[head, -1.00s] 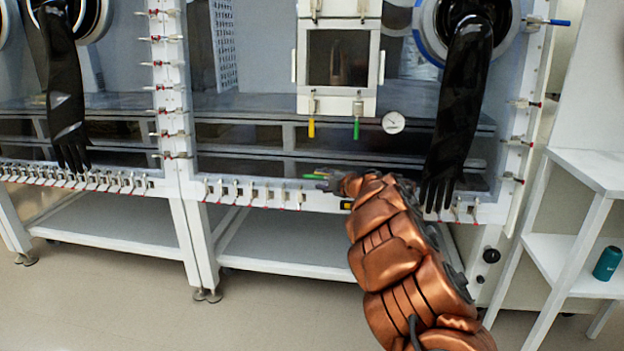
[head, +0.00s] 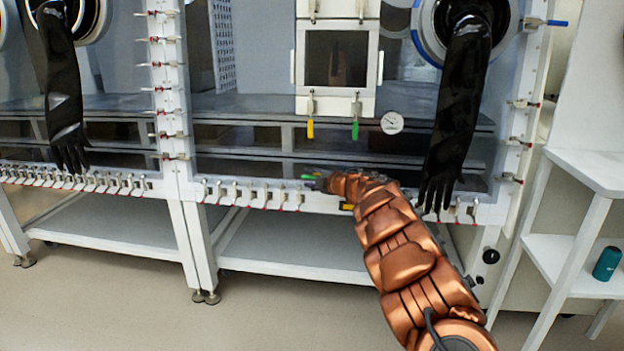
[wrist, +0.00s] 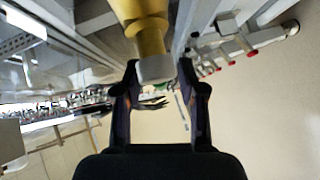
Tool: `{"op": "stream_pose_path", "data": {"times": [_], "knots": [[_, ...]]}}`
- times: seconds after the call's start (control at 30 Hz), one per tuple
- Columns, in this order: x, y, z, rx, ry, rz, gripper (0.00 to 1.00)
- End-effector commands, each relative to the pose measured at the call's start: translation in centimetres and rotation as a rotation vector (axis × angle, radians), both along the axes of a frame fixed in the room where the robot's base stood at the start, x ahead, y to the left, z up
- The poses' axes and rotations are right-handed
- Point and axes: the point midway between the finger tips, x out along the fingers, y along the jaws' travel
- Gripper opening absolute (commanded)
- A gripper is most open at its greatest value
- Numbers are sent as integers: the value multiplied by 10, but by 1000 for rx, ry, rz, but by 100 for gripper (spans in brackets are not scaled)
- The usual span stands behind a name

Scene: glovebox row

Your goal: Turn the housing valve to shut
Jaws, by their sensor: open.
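My gripper (wrist: 158,66) is open in the wrist view, with one dark finger on each side of the grey end of a yellow cylindrical part (wrist: 147,35). I cannot tell whether the fingers touch it. This part may belong to the housing valve; no turning handle is clear there. In the head view, my copper arm reaches the cabinet's lower front edge and mostly hides my gripper (head: 319,183). The valve's position cannot be read.
A row of clamps (head: 240,193) lines the cabinet's lower edge; red-tipped clamps (wrist: 228,55) show at right in the wrist view. A black glove (head: 455,120) hangs close right of my arm. Yellow (head: 310,128) and green (head: 355,128) handles and a gauge (head: 392,123) are above.

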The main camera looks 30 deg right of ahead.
Motion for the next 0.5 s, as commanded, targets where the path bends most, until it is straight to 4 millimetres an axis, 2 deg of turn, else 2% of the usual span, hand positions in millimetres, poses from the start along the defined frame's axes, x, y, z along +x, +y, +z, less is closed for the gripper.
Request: {"op": "stream_pose_path", "data": {"times": [0.07, 0.43, 0.5], "knots": [[0, 0, 0, 0, 0, 0, 40], [0, 0, 0, 0, 0, 0, 3], [0, 0, 0, 0, 0, 0, 0]]}}
